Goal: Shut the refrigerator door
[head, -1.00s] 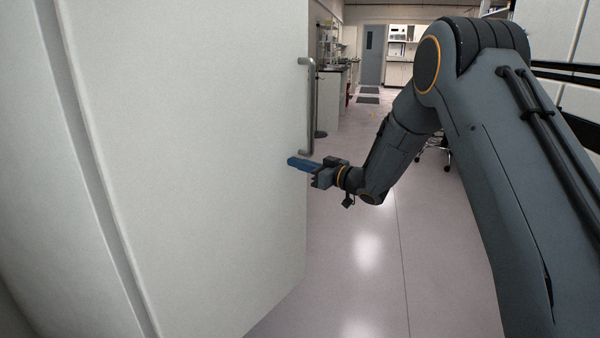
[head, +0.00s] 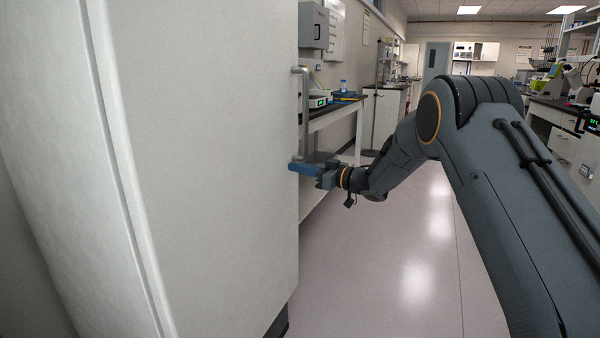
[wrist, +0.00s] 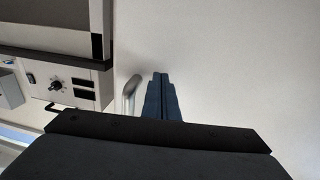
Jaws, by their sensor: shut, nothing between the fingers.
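The white refrigerator door (head: 215,150) fills the left of the head view. Its vertical metal handle (head: 305,110) is near the door's right edge. My gripper (head: 294,167), with blue fingers, is at the lower end of the handle and points left at the door. In the wrist view the two fingers (wrist: 160,80) are together, with nothing between them. They are just right of the handle (wrist: 129,98), over the pale door face (wrist: 225,70). I cannot tell whether they touch the door. A dark base strip (head: 279,322) shows below the door's lower right corner.
A white bench (head: 340,115) with instruments stands just beyond the handle. Open floor (head: 400,260) lies to the right of the door. Another bench (head: 560,125) with a microscope is at the right. The wrist view shows equipment with a knob (wrist: 57,87) at the left.

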